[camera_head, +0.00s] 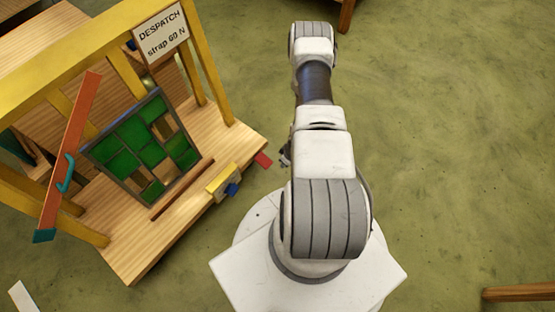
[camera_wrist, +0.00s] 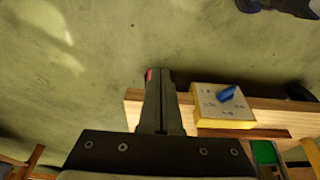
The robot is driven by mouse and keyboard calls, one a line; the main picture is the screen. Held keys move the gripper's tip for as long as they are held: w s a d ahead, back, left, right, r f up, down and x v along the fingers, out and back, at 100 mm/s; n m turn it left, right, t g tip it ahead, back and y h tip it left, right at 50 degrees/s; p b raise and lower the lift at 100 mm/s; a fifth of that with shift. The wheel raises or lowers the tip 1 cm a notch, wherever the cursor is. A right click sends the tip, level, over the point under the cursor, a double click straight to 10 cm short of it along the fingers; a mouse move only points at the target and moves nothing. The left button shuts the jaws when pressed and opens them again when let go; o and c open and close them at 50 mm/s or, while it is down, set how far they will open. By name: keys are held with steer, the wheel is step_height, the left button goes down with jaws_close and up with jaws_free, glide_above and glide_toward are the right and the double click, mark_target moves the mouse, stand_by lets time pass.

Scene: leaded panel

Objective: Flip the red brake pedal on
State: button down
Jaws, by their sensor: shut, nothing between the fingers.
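The red brake pedal (camera_head: 263,159) sticks out from the front edge of the wooden bench, just right of a yellow block, in the head view. In the wrist view only a small red sliver (camera_wrist: 149,75) shows at the left of my fingertips; the fingers hide the rest. My gripper (camera_wrist: 161,72) is shut and empty, its tips close to the pedal; I cannot tell whether they touch it. In the head view my gripper (camera_head: 285,155) is mostly hidden behind my arm, with a small dark part showing right of the pedal.
The bench (camera_head: 135,262) holds a green leaded panel (camera_head: 122,164) and a yellow block (camera_head: 222,180) with a blue knob (camera_wrist: 228,93). An orange bar (camera_head: 75,135) leans at left. A DESPATCH sign (camera_head: 161,31) hangs on the yellow frame.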

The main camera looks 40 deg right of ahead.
steer(key=shift+s+d+r, duration=0.3)
steer(key=shift+s+r, duration=0.55)
steer(key=shift+s, duration=0.05)
